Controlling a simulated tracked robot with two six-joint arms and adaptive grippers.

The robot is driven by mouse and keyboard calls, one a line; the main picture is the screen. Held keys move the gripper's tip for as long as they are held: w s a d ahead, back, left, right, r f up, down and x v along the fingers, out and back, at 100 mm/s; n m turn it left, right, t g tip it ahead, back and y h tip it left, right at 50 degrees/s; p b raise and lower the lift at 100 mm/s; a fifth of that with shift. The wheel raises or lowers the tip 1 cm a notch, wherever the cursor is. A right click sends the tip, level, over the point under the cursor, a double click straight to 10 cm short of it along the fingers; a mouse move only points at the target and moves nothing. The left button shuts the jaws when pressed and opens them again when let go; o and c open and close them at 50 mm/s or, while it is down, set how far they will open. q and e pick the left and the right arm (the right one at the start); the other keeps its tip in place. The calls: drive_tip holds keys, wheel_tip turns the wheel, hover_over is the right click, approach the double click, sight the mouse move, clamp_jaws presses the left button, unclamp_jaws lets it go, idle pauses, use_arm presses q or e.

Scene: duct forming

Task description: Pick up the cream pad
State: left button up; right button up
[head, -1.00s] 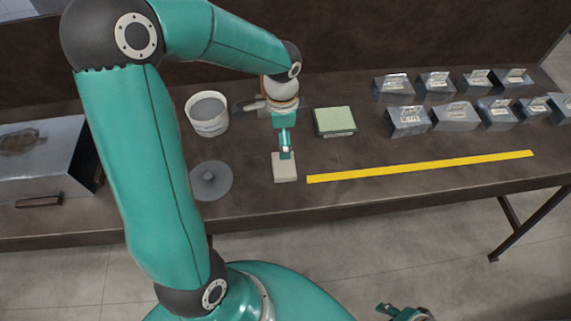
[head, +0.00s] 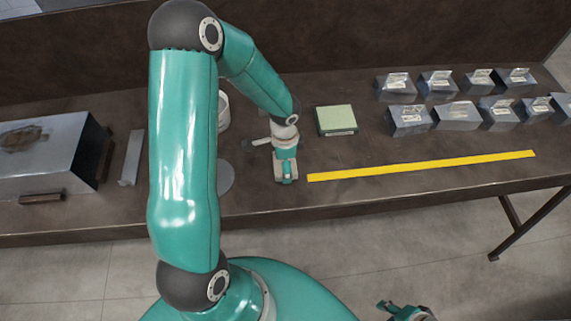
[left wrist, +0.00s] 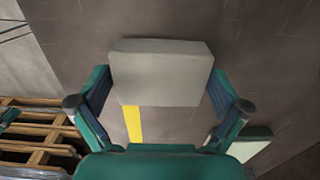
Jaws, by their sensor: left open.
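The cream pad (left wrist: 160,72), a pale rectangular block, lies on the dark table and shows large between the fingers in the left wrist view. In the head view it (head: 279,178) is partly hidden under my left gripper (head: 287,174), left of the yellow strip. My left gripper is open; in the left wrist view its two fingers (left wrist: 158,76) stand on either side of the pad. Whether they touch it cannot be told. My right gripper (head: 407,312) is low at the bottom edge, away from the table, its jaws too small to read.
A green-topped block (head: 337,119) lies right of the left gripper. A yellow strip (head: 420,167) runs rightward. Several metal pieces (head: 456,115) stand at the back right. A white tub (head: 223,112) and grey disc (head: 226,177) are partly behind my arm; a metal box (head: 45,155) stands left.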

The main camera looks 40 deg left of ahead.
use_arm(q)
drive_tip(key=c, duration=0.8)
wheel_tip(320, 180, up, 20)
idle(0.4)
